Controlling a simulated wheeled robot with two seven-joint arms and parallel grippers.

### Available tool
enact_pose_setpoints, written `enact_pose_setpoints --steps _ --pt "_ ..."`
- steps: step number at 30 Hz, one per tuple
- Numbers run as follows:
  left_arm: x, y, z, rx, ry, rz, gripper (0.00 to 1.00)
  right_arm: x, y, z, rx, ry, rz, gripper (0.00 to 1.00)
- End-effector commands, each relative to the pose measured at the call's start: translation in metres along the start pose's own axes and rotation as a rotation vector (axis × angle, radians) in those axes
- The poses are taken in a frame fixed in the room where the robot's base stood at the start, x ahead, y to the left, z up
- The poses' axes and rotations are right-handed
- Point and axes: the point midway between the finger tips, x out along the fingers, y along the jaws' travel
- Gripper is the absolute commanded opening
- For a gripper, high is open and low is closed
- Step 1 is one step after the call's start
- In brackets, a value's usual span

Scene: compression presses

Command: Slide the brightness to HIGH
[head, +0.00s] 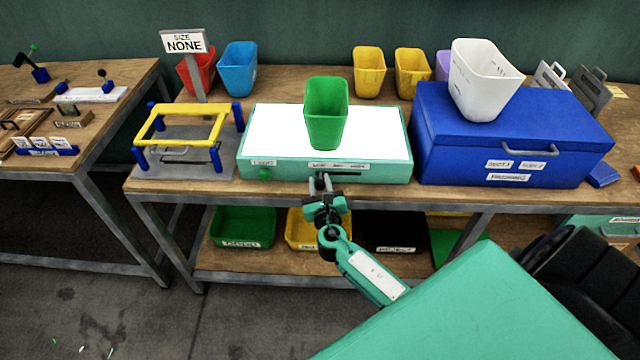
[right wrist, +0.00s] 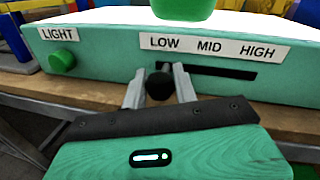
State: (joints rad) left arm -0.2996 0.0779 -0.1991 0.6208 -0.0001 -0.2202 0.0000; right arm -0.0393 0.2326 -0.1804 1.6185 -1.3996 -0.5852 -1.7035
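The teal light box (head: 390,172) stands on the bench with its lit white top facing up. In the right wrist view, its front (right wrist: 100,62) has a dark horizontal slot (right wrist: 225,72) below a label reading LOW, MID, HIGH (right wrist: 210,46). The black slider knob (right wrist: 159,86) is at the slot's left end, below LOW. My right gripper (right wrist: 160,84) has one finger on each side of the knob, close against it, and looks shut on it. It also shows at the box front in the head view (head: 323,184). My left gripper is out of view.
A green bin (head: 326,115) stands on the lit top. A green knob (right wrist: 62,61) under a LIGHT label is left of the slider. A yellow-and-blue frame (head: 190,125) stands left, a blue case (head: 510,145) with a white bin (head: 482,85) right.

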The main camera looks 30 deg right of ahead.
Motion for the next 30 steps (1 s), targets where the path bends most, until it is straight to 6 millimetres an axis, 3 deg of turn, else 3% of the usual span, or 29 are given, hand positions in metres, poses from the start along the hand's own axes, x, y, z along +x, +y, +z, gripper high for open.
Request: enact_pose_setpoints --steps 1,4,8,11,18,22,30 --pt "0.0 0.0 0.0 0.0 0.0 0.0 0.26 0.0 0.0 0.0 0.0 0.0 0.0 0.18" --pt "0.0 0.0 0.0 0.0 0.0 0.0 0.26 0.0 0.0 0.0 0.0 0.0 0.0 0.0" --pt "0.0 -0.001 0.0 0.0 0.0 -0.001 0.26 0.0 -0.001 0.0 -0.001 0.0 0.0 0.0" --pt "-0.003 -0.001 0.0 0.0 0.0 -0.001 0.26 -0.003 -0.013 -0.002 -0.003 0.0 -0.001 0.0" --pt "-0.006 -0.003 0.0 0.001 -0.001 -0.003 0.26 -0.015 -0.07 -0.015 -0.006 0.001 -0.001 0.0" --pt "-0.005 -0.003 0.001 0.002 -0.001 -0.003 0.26 -0.019 -0.092 -0.018 -0.003 0.0 -0.001 0.0" --pt "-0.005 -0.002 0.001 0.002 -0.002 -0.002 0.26 -0.021 -0.102 -0.02 0.0 0.001 -0.002 0.0"
